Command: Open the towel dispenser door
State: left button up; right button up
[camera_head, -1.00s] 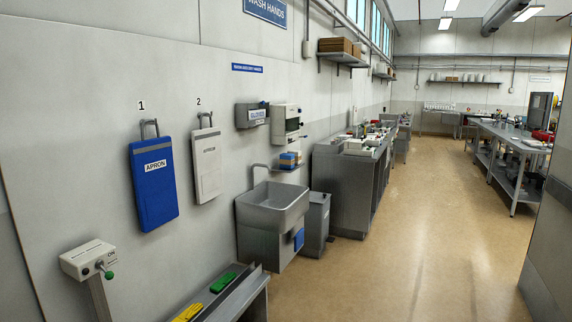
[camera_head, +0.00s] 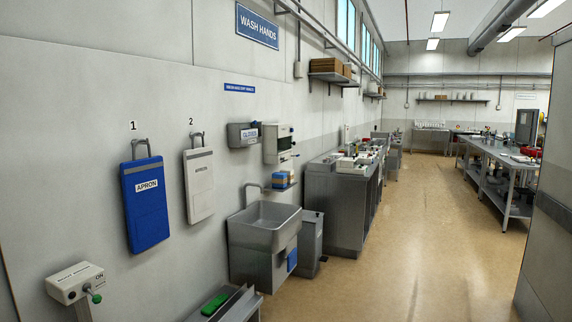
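A white and grey box that looks like the towel dispenser (camera_head: 278,144) hangs on the left wall, past the glove box and above the sink. A dark window shows on its front. At this distance I cannot tell whether its door is shut. Neither of my grippers shows in the head view.
A steel sink (camera_head: 264,224) stands below, with a grey bin (camera_head: 309,243) beside it. A glove box (camera_head: 243,135), a blue apron (camera_head: 145,203) and a white apron (camera_head: 199,184) hang nearer. The floor (camera_head: 400,230) to the right is clear.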

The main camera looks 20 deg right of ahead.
aim_at(284, 130)
jog(key=i+l+z, duration=0.75)
jog(key=i+z, duration=0.35)
jog(key=i, duration=0.2)
jog(key=i+l+z, duration=0.1)
jog(key=i+z, duration=0.15)
jog(key=i, duration=1.75)
jog(key=i+l+u, duration=0.1)
jog(key=i+u, duration=0.35)
jog(key=i+l+u, duration=0.4)
jog(key=i, duration=0.25)
jog(key=i+l+u, duration=0.45)
jog(key=i, duration=0.1)
